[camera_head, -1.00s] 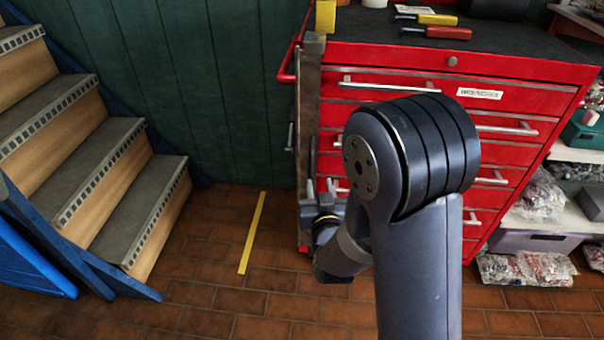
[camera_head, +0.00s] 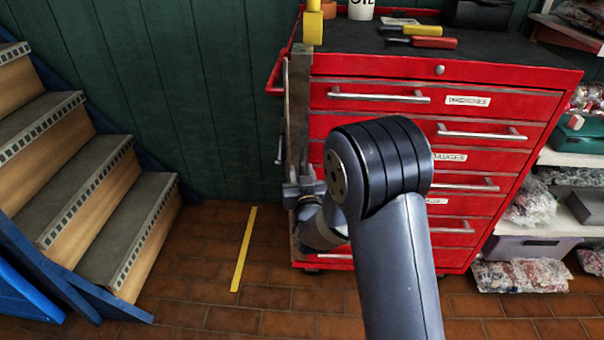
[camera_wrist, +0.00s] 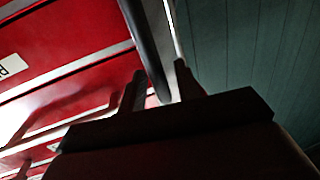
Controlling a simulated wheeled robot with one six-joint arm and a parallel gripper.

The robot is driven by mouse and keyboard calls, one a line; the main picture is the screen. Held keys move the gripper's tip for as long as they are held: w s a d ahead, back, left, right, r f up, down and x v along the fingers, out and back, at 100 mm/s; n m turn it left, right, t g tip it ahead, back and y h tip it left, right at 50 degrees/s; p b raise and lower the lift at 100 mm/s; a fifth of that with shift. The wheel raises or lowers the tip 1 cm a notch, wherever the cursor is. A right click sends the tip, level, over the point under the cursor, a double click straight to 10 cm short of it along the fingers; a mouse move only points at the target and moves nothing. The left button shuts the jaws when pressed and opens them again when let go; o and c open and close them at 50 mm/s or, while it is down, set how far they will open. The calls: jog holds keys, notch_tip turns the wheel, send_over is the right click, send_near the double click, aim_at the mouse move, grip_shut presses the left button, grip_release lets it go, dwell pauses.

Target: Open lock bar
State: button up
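The lock bar (camera_head: 298,110) is a worn grey metal upright along the left front edge of the red tool cabinet (camera_head: 545,85). It stands upright against the cabinet. A small dark handle (camera_head: 280,150) sticks out on its left side. My gripper (camera_head: 303,186) is low at the bar, partly hidden by my own arm. In the wrist view, my gripper (camera_wrist: 160,84) has its two fingers apart, with a dark rod (camera_wrist: 143,40) running between them. The rod looks like the handle; I cannot tell whether either finger touches it.
Wooden steps (camera_head: 120,225) with a blue frame stand at the left. A yellow floor strip (camera_head: 244,250) lies on open brick floor between them and the cabinet. A green wall (camera_head: 220,90) is behind. Shelves with bagged goods (camera_head: 525,275) are at the right.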

jog(key=shift+c, duration=0.3)
grip_shut()
dwell(0.4)
